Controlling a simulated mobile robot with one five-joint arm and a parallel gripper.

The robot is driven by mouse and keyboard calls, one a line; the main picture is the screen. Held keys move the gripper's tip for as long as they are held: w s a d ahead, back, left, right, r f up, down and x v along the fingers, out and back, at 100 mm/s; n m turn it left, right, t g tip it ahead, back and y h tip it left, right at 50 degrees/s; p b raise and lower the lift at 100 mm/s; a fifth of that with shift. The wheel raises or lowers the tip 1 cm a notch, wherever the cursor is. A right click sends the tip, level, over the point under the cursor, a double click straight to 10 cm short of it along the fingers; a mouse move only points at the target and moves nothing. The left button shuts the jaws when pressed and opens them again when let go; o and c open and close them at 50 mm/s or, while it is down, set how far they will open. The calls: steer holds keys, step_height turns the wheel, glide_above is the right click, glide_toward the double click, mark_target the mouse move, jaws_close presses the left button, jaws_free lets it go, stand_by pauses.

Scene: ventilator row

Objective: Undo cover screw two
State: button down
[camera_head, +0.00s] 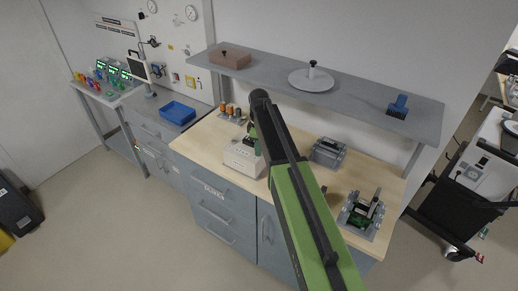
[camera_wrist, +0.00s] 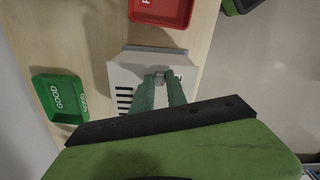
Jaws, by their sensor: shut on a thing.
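The white unit with a cover (camera_head: 243,160) sits on the wooden bench, and dark vent slots show on its top in the wrist view (camera_wrist: 122,78). My gripper (camera_wrist: 161,82) reaches down over the cover with its green fingers closed on a small grey screw head (camera_wrist: 159,76). A small dark mark is printed just right of this screw; I cannot read it clearly. The fingers hide much of the screw. In the head view my arm covers part of the unit, and the screw cannot be made out.
A green tray marked GOOD (camera_wrist: 59,97) lies left of the unit and a red tray (camera_wrist: 160,10) beyond it. A grey fixture (camera_head: 327,152) and a circuit board holder (camera_head: 360,214) stand to the right. A shelf (camera_head: 270,75) overhangs the bench's back.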

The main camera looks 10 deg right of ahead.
steer(key=shift+n, duration=2)
steer(key=c, duration=1.3)
jaws_free()
steer(key=shift+r, duration=0.1)
step_height(320, 180, up, 17)
steer(key=p, duration=1.7)
steer(key=shift+r, duration=0.15)
